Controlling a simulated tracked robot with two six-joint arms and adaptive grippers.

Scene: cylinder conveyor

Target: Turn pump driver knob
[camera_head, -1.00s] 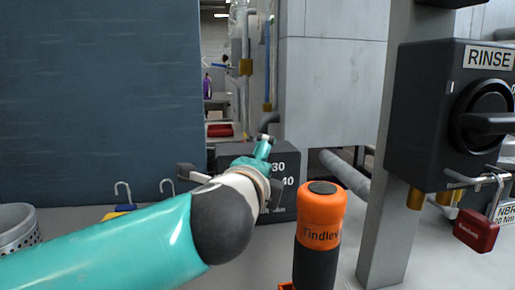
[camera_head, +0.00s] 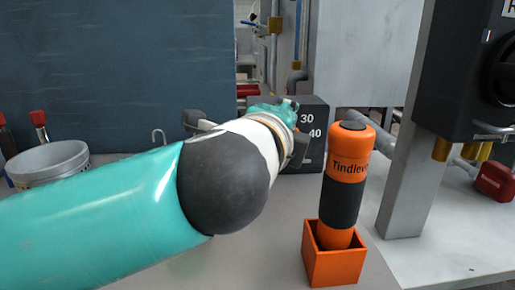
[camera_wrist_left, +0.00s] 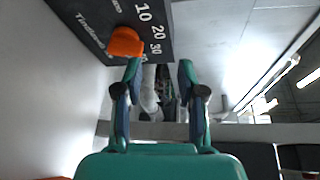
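The pump driver is a dark grey box (camera_head: 314,150) with white numbers, standing behind my left arm in the head view. Its orange knob (camera_wrist_left: 126,42) shows at upper left in the left wrist view, beside a scale of numbers on the box face (camera_wrist_left: 165,30). In the head view the gripper (camera_head: 280,110) is at the box, mostly hidden. My right gripper is not in view.
An orange and black handled tool (camera_head: 341,205) stands in an orange square holder (camera_head: 335,262), right of my arm. A perforated metal basket (camera_head: 50,160) is at left.

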